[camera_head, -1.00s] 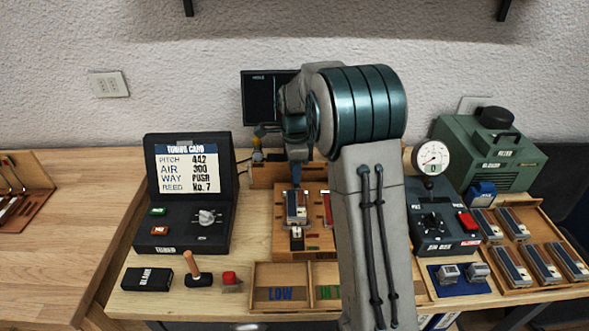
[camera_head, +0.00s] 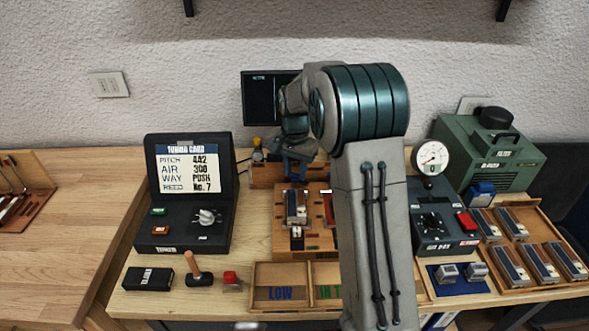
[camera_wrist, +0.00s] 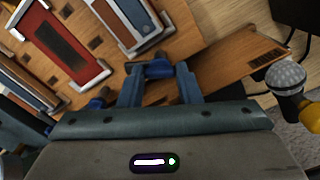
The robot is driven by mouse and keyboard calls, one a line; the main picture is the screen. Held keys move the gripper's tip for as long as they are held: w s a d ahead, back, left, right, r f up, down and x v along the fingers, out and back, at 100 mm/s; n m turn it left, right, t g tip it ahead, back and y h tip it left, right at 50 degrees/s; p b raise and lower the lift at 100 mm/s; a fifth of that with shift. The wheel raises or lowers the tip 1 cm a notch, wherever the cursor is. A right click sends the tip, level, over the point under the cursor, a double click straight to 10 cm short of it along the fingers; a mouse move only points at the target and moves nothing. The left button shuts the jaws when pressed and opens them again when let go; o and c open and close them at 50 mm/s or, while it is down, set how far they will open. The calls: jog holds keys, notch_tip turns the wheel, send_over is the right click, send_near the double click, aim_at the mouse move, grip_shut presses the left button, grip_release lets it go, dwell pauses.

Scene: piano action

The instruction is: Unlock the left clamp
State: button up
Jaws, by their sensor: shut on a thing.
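My gripper (camera_head: 298,172) is over the back edge of the wooden jig (camera_head: 283,240) in the head view. In the wrist view, my gripper (camera_wrist: 159,82) has its two blue-grey fingers around a small dark blue clamp (camera_wrist: 158,69), which looks like the left clamp, and is shut on it. A second blue clamp (camera_wrist: 98,103) is beside it in the wrist view, apart from the fingers. A metal reed piece (camera_head: 296,208) lies in the jig's left slot, just in front of the gripper. A red piece (camera_wrist: 58,45) lies in the other slot. My arm hides the jig's right side in the head view.
A microphone (camera_wrist: 286,77) stands close to the gripper's side in the wrist view. A dark screen (camera_head: 258,98) stands behind. The tuning card console (camera_head: 190,190) is left, and wooden bins (camera_head: 282,310) are in front.

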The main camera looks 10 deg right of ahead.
jog(key=n, duration=0.5)
jog(key=shift+w+r+n, duration=0.1)
jog(key=shift+r+n, duration=0.05)
jog(key=shift+n, duration=0.15)
dwell(0.4)
jog(key=o, duration=1)
notch_tip(320, 180, up, 14)
jog(key=shift+f, duration=0.15)
